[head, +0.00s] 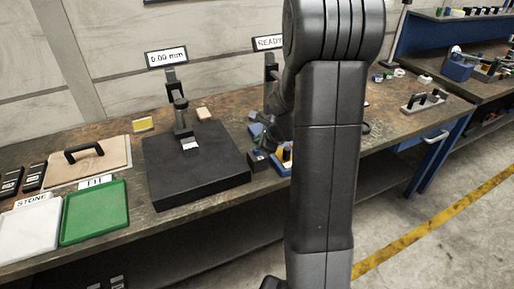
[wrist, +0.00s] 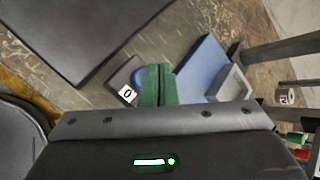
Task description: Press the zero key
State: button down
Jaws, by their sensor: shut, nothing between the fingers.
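The zero key is a dark block with a round blue button (wrist: 138,76) and a white label marked "0" (wrist: 127,94). In the head view the small dark block (head: 257,160) sits on the bench right of the black plate. My gripper (wrist: 158,70) is shut and empty, its green fingers together. In the wrist view the fingertips overlap the right side of the blue button and hide part of it. I cannot tell whether they touch it. In the head view my arm hides much of this area. A display (head: 166,57) above the gauge stand reads 0.00 mm.
A black plate (head: 195,175) with the gauge stand lies left of the key. A blue block (wrist: 205,65) stands close to the right of my fingers. A second display (head: 267,43) reads READY. A green tray (head: 95,212) and a white tray (head: 30,232) lie at the left.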

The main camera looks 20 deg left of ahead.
jog(key=shift+r+p, duration=1.75)
jog(key=shift+r, duration=0.5)
jog(key=shift+f, duration=0.1)
